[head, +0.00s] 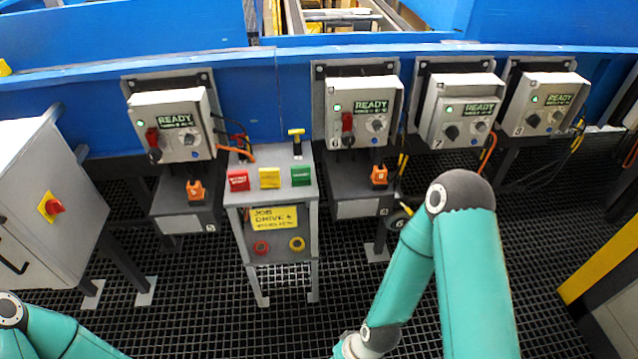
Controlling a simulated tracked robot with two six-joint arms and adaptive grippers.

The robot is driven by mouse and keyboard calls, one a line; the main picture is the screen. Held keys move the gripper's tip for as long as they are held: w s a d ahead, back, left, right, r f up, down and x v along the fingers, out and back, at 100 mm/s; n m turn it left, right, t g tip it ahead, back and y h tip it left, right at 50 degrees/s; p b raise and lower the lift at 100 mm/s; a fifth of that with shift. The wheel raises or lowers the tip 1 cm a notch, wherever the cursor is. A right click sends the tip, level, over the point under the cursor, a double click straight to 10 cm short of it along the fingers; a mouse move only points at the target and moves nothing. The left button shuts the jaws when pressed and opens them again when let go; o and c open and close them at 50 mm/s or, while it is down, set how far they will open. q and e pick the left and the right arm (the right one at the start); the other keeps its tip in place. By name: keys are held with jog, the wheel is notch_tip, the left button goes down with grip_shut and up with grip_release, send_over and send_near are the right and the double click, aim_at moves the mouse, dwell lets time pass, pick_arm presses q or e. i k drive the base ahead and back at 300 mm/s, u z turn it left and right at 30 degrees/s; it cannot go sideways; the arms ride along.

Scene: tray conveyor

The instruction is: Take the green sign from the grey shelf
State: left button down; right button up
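The green sign (301,176) stands at the right end of the front edge of the grey shelf (273,158). A yellow sign (270,178) is beside it in the middle, and a red sign (238,180) is at the left end. My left arm shows only at the bottom left corner, and its gripper is out of the picture. My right arm reaches down to the bottom edge, right of the shelf stand, and its gripper is cut off below the frame. Nothing touches the green sign.
A yellow T-shaped handle (296,134) stands at the back of the shelf. Grey drive boxes with READY displays (364,110) line the blue conveyor frame (180,32). Padlock-like orange pieces (379,174) flank the shelf. A grey cabinet (42,200) with a red knob stands left.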

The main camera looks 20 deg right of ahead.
aim_at(300, 175)
jog(key=u, duration=0.15)
jog(key=i, duration=0.95)
jog(key=z, duration=0.05)
